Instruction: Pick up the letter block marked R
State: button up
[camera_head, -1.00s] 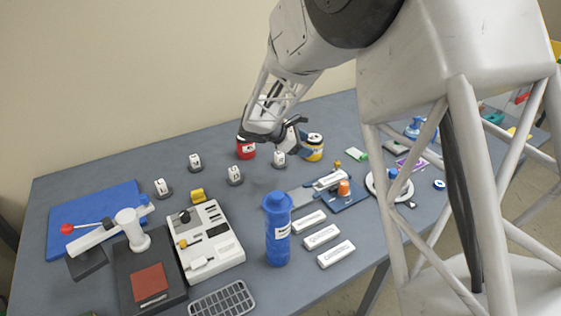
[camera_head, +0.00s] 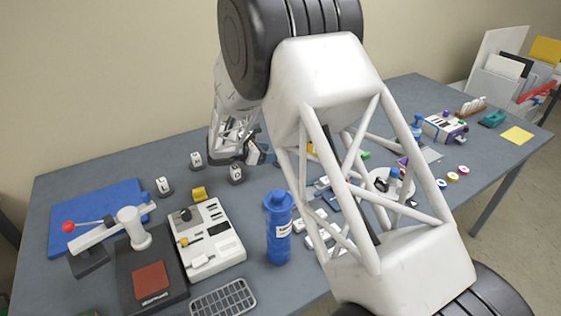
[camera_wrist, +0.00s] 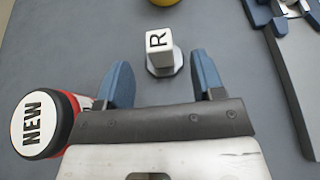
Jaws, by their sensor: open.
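The letter block marked R (camera_wrist: 159,42) is white with a black R on its top and stands on a grey round base. In the wrist view it is ahead of my gripper (camera_wrist: 163,80), roughly centred between the two blue fingers. The fingers are open and empty, and the block is beyond their tips. In the head view my gripper (camera_head: 256,155) is over the back of the table, partly covered by my arm. The R block cannot be made out there.
Part of a yellow object (camera_wrist: 164,2) shows at the top edge. Other white blocks (camera_head: 196,159) stand left of my gripper. A blue bottle (camera_head: 278,230) stands nearer the front.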

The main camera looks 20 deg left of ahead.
jog(key=shift+x, duration=1.35)
jog(key=shift+x, duration=2.6)
jog(key=shift+a, duration=0.1)
grip_shut()
jog(key=shift+r, duration=0.15)
